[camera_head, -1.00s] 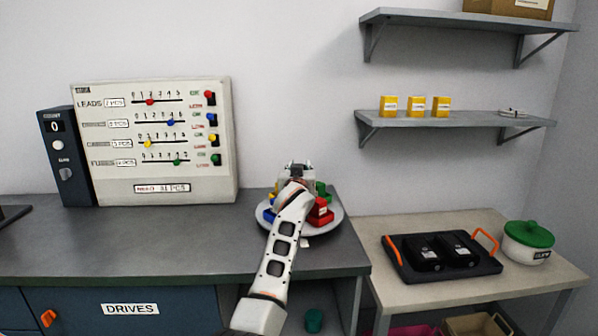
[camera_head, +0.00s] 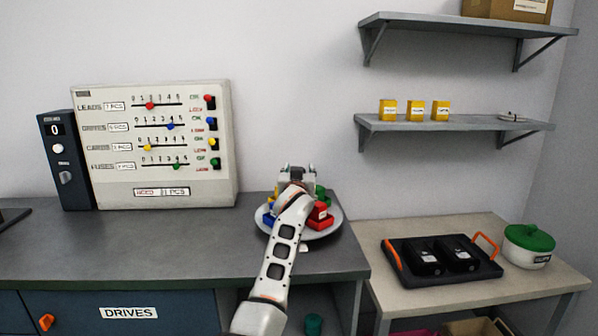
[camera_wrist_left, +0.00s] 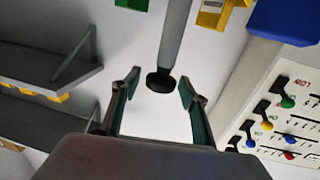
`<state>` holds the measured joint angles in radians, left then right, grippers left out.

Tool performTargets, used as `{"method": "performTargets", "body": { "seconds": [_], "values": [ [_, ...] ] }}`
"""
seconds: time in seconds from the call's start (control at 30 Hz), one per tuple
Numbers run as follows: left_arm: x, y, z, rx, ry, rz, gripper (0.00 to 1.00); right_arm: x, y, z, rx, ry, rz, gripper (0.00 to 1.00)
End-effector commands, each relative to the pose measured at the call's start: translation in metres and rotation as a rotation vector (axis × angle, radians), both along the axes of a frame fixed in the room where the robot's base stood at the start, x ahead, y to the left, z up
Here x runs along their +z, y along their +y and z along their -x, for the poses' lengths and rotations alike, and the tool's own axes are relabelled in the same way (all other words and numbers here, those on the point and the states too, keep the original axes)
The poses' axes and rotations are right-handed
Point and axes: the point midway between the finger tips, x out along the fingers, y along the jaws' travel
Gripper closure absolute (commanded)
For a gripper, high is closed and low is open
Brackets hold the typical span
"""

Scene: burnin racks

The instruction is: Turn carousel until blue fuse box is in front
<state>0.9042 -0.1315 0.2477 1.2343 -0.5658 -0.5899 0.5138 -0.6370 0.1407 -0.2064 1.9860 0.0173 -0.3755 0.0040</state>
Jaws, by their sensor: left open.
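The grey round carousel (camera_head: 333,228) stands at the right end of the dark counter. A blue fuse box (camera_head: 269,217) shows at its left front, partly hidden by my arm. A red box (camera_head: 320,214) is at the right and a green box (camera_head: 321,191) behind it. My left gripper (camera_head: 297,170) is above the carousel's middle, open. In the left wrist view a grey post with a dark round knob (camera_wrist_left: 161,81) shows between its spread fingers, apart from both. The blue box (camera_wrist_left: 285,20), a yellow box (camera_wrist_left: 213,15) and the green box (camera_wrist_left: 132,4) show along the top. My right gripper is not in view.
A slider panel (camera_head: 155,145) stands at the counter's left back. A lower table at the right holds a black tray (camera_head: 400,262) and a white pot with green lid (camera_head: 528,243). A shelf (camera_head: 460,125) with yellow boxes hangs above. The counter's middle is clear.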

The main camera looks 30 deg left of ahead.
Motion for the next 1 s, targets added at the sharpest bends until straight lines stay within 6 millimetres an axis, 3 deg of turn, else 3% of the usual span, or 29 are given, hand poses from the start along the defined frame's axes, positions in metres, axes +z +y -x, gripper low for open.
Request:
{"method": "performTargets", "body": {
  "seconds": [0.5,0.7,0.97,1.0],
  "values": [
    [0.084,-0.001,0.0,-0.001,-0.004,0.001,0.56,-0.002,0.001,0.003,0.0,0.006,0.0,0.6],
    [0.097,0.0,0.0,-0.001,-0.002,0.001,0.56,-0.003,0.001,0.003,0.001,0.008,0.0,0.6],
    [0.098,0.0,0.0,-0.001,-0.001,0.001,0.56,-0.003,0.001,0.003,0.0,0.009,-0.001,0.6],
    [0.098,0.0,0.0,-0.001,-0.001,0.001,0.61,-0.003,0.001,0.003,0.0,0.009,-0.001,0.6]
  ]
}}
